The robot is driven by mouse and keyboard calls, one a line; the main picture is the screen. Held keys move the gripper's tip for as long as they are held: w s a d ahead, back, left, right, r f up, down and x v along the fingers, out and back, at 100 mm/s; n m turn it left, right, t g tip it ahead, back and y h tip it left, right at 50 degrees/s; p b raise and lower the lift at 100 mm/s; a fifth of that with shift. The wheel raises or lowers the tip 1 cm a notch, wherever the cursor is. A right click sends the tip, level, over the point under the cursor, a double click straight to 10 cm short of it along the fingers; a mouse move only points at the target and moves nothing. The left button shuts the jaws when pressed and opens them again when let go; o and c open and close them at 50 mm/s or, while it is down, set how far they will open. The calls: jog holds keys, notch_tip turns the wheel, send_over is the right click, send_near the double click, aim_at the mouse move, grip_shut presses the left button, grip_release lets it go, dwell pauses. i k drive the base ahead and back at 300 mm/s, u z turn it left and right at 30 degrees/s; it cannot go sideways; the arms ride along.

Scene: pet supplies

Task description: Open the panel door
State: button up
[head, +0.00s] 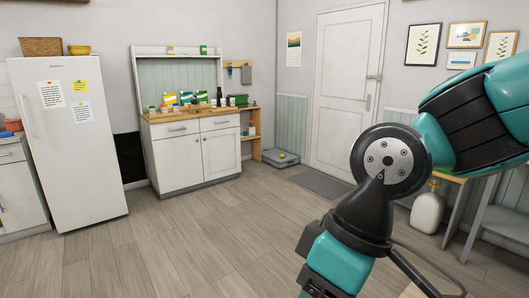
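A white panel door (345,90) stands in the back wall, right of the middle in the head view, and it looks shut in its frame. A small lever handle (374,77) sits on its right side, with a narrow plate (367,102) below it. My teal and black arm shows large at the right, in front of the floor and near the door's lower right. My gripper is not in view.
A grey mat (319,184) lies before the door. A white fridge (68,135) and a white cabinet (195,157) stand at the left. A white jug (427,212) is near a wooden table at the right. The middle floor is clear.

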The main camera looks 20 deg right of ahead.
aim_at(220, 153)
jog(key=u, duration=0.05)
jog(key=i, duration=4.8)
jog(key=z, duration=0.35)
jog(key=i, duration=1.75)
jog(key=z, duration=0.25)
